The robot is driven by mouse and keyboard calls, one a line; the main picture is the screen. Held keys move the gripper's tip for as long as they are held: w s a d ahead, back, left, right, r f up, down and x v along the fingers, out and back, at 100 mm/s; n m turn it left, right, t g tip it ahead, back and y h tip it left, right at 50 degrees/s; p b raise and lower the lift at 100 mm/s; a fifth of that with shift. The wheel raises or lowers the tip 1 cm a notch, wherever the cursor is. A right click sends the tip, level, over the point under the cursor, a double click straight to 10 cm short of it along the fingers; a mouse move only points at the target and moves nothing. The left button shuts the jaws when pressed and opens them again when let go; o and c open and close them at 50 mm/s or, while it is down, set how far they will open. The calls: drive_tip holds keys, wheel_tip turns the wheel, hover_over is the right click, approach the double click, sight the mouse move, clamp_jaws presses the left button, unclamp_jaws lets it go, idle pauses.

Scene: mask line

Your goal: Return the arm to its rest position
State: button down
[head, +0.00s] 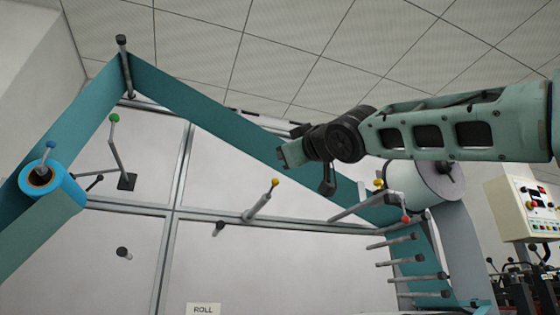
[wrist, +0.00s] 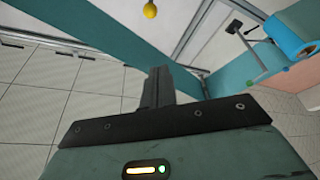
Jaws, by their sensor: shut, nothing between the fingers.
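My arm reaches in from the right edge of the head view, with its green forearm roughly level. My gripper (head: 292,142) is at the arm's left end, in front of the teal web (head: 220,125) that slants down across the panel wall. In the wrist view my gripper (wrist: 158,82) shows as dark fingers closed together, with nothing between them. The fingers point toward the teal web (wrist: 110,35) in that view. I cannot tell the exact gap between gripper and web.
A blue-cored roll (head: 42,185) is at left, a white roll (head: 425,180) behind my forearm. Levers with green (head: 114,118), yellow (head: 275,182) and red (head: 406,219) knobs stick out of the wall. A control box (head: 530,207) stands at right. Open space lies below my gripper.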

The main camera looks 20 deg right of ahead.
drive_tip(key=shift+f, duration=0.1)
idle(0.6)
drive_tip(key=s+a+f+g, duration=0.1)
drive_tip(key=a+f+g, duration=0.3)
drive_tip(key=f, duration=0.9)
drive_tip(key=a+f+g, duration=0.3)
drive_tip(key=a+f, duration=0.1)
drive_tip(key=f, duration=0.9)
drive_tip(key=s+a+f+g, duration=0.1)
drive_tip(key=a+f+g, duration=0.3)
drive_tip(key=f, duration=0.8)
drive_tip(key=s+d+f+m+g+h, duration=0.1)
drive_tip(key=s+d+f+g+h, duration=0.3)
drive_tip(key=s+f, duration=0.9)
drive_tip(key=s+d+f+g+y, duration=0.1)
drive_tip(key=s+f+g, duration=0.5)
drive_tip(key=s+f, duration=0.8)
wheel_tip(320, 180, up, 24)
drive_tip(key=w+p, duration=0.1)
drive_tip(key=p, duration=2.5)
drive_tip(key=shift+w+d, duration=0.2)
drive_tip(key=shift+w, duration=0.05)
